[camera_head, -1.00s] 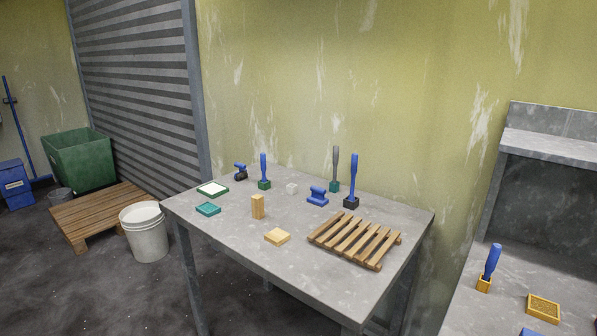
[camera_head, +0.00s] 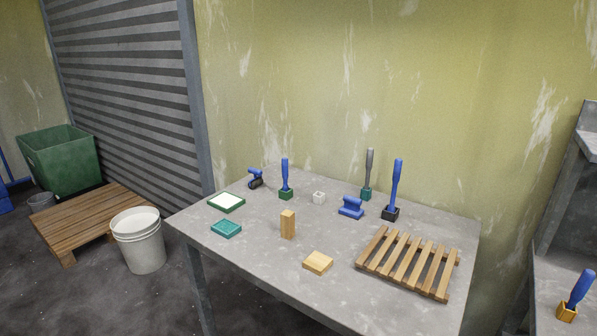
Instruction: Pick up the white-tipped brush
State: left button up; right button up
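Several upright brush-like tools stand on the grey table (camera_head: 262,246). One has a blue handle and a green block base (camera_head: 285,180), one a grey handle and a teal base (camera_head: 368,176), and one a blue handle and a black base (camera_head: 396,190). Another with a blue handle and an orange base (camera_head: 575,296) stands on the bench at the right. I cannot make out a white tip on any of them. Neither of my grippers is in view.
The table also holds a slatted wooden rack (camera_head: 408,264), wooden blocks (camera_head: 288,225), a white cube (camera_head: 319,198), a blue handled piece (camera_head: 351,208) and a green-framed pad (camera_head: 227,202). A white pail (camera_head: 139,243) and wooden pallet (camera_head: 85,222) stand on the floor, left.

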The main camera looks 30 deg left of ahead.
aim_at(285, 159)
jog(key=i+j+z, duration=0.1)
jog(key=j, duration=0.7)
jog(key=i+j, duration=0.15)
jog(key=j, duration=0.6)
jog(key=i+j+z, duration=0.15)
jog(key=j, duration=1.45)
jog(key=i+z, duration=0.05)
jog(key=i, duration=0.05)
